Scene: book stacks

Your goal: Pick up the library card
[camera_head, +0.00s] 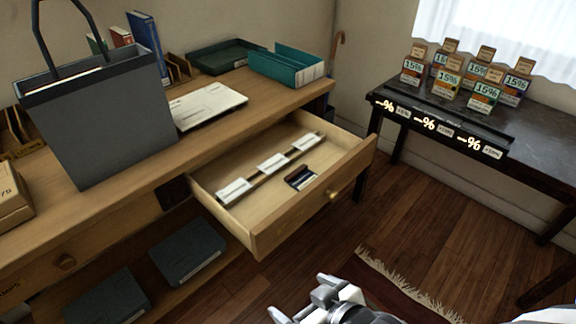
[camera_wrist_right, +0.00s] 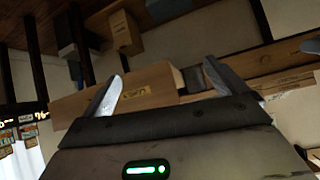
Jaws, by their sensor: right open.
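An open wooden drawer (camera_head: 234,222) sticks out from the desk in the head view. Inside lies a small dark card-like item with a pale stripe (camera_head: 301,177), near the drawer front. I cannot tell for certain that it is the library card. A row of white label cards (camera_head: 273,162) on a divider stands behind it. My right gripper (camera_head: 303,299) is open and empty at the bottom of the head view, in front of the drawer and apart from it. Its spread fingers also show in the right wrist view (camera_wrist_right: 170,88). My left gripper is out of view.
A dark table (camera_head: 540,128) with price tags is at right. Open floor lies between. The drawer's front knob (camera_head: 335,194) protrudes.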

